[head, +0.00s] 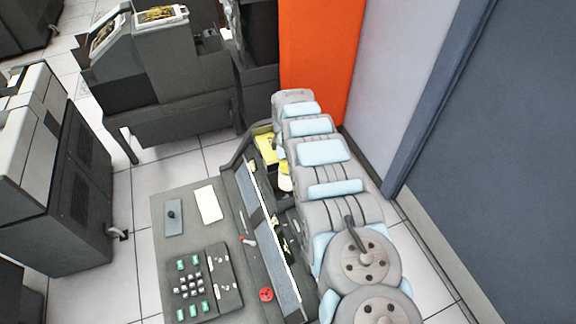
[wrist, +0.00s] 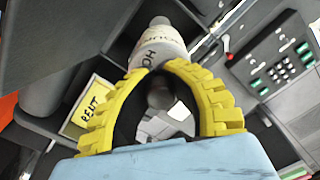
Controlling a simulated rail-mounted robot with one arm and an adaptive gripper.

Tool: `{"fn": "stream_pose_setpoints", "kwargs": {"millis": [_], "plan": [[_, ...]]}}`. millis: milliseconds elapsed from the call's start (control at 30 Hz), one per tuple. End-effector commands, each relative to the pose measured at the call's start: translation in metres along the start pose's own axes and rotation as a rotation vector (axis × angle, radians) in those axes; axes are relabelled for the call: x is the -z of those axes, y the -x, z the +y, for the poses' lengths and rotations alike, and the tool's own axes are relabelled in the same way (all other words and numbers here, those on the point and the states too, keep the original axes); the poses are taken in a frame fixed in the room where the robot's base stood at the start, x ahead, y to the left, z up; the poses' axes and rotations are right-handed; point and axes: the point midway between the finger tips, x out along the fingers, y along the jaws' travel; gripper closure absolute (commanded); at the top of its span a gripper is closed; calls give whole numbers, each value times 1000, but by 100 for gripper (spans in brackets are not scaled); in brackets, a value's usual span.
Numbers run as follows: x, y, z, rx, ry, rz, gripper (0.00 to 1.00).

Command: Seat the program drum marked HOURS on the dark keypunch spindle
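The pale drum marked HOURS (wrist: 158,46) is at the yellow fingertips of my gripper (wrist: 155,70) in the wrist view. The fingers arch together and appear shut on its near end. In the head view the white drum (head: 285,183) shows just left of my arm, over the back of the keypunch; my arm hides most of the gripper. I cannot make out the dark spindle clearly, nor whether the drum touches it.
A yellow RENT label (wrist: 88,107) lies beside the fingers on dark surfaces. The keypunch desk holds a keypad (head: 190,285), a white card (head: 208,204) and a red knob (head: 266,294). An orange panel (head: 318,60) and a wall stand behind my arm.

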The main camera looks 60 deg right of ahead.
Motion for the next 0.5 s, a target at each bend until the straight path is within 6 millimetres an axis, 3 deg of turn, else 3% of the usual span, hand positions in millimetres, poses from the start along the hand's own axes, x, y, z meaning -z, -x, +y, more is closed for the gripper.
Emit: {"fn": "stream_pose_setpoints", "kwargs": {"millis": [500], "plan": [[1,-12,1,-2,1,1,100]]}}
